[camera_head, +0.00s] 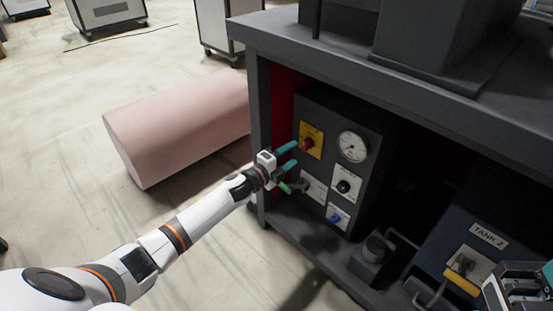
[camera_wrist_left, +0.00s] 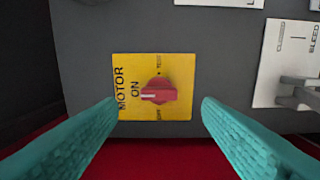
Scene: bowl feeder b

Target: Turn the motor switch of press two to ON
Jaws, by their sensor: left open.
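The motor switch is a red rotary knob (camera_wrist_left: 158,91) on a yellow plate (camera_wrist_left: 183,75), which reads MOTOR ON sideways in the left wrist view. The knob's white mark lies on its left half, facing the word ON. In the head view the yellow plate (camera_head: 318,136) is at the panel's upper left. My left gripper (camera_head: 289,157) is open and empty in front of the panel. In the left wrist view its teal fingers (camera_wrist_left: 159,105) are on both sides of the knob, apart from it. My right gripper (camera_head: 522,288) is partly cut off at the lower right. No press number is readable.
The dark panel (camera_head: 371,188) also bears a gauge (camera_head: 352,146), a black knob (camera_head: 344,186), a blue control (camera_head: 336,218) and a grey lever (camera_head: 301,186). The bench post (camera_head: 259,135) stands close to my left wrist. A TANK 2 box (camera_head: 450,233) sits right. A pink block (camera_head: 180,125) lies left.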

